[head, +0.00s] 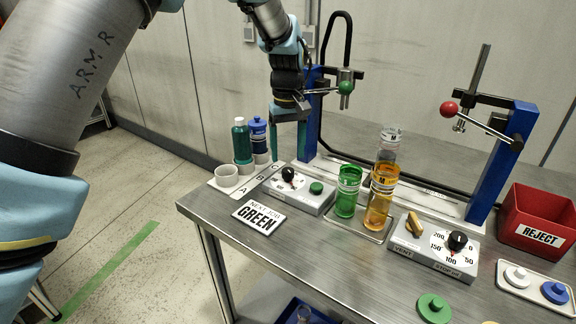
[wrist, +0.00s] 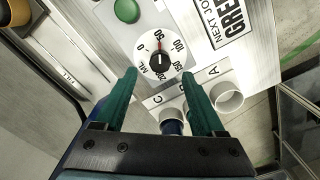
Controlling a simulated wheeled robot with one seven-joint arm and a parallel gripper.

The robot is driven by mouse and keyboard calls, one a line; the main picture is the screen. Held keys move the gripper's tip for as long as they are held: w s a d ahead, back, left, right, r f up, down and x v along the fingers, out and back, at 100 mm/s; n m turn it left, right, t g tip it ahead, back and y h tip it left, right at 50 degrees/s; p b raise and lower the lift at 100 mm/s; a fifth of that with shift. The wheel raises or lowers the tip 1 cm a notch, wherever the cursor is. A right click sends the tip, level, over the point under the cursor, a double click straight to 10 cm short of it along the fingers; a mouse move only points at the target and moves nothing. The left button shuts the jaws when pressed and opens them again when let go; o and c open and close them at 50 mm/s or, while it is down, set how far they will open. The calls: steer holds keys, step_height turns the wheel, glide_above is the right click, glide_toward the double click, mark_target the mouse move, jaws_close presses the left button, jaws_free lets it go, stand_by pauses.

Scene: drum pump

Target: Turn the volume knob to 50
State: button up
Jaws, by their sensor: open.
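A black knob (head: 289,174) stands on a light control box (head: 312,201) at the table's left. In the wrist view the knob (wrist: 160,58) sits amid a dial reading 0, 50, 100, 150, 200 and mL. A red mark lies beside the 50; I cannot tell the knob's exact pointer direction. A second black knob (head: 458,240), with a similar scale, is on the right box (head: 433,252), a red mark near its 100. My gripper (head: 288,140) is open and empty, its teal fingers pointing down near the left box. In the wrist view its fingertips (wrist: 159,75) flank the knob, apart from it.
A green button (wrist: 127,11) is on the same box. Cups and bottles (head: 240,140) stand left of my gripper. Green (head: 347,190) and amber (head: 379,205) cylinders stand right of the left box. A blue post (head: 310,115) rises behind. A NEXT JOB GREEN card (head: 258,217) lies in front.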

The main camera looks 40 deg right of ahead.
mark_target(288, 170)
step_height(288, 170, up, 6)
steer(key=shift+b, duration=0.45)
steer(key=w+a+f+n, duration=0.1)
steer(key=w+a, duration=0.5)
steer(key=a, duration=0.6)
steer(key=w+a+f+n, duration=0.1)
steer(key=w+a, duration=0.5)
steer(key=a, duration=0.5)
steer(key=s+a+f, duration=0.1)
steer(key=s+a, duration=0.1)
steer(key=a, duration=0.6)
steer(key=s+a+f+n+t, duration=0.1)
steer(key=s+a, duration=0.2)
steer(key=a, duration=0.6)
steer(key=s+a+f, duration=0.1)
steer(key=s+a, duration=0.2)
steer(key=a, duration=0.6)
steer(key=shift+s+a+f+t, duration=0.2)
steer(key=shift+a+f+t, duration=0.05)
steer(key=shift+f+t, duration=0.1)
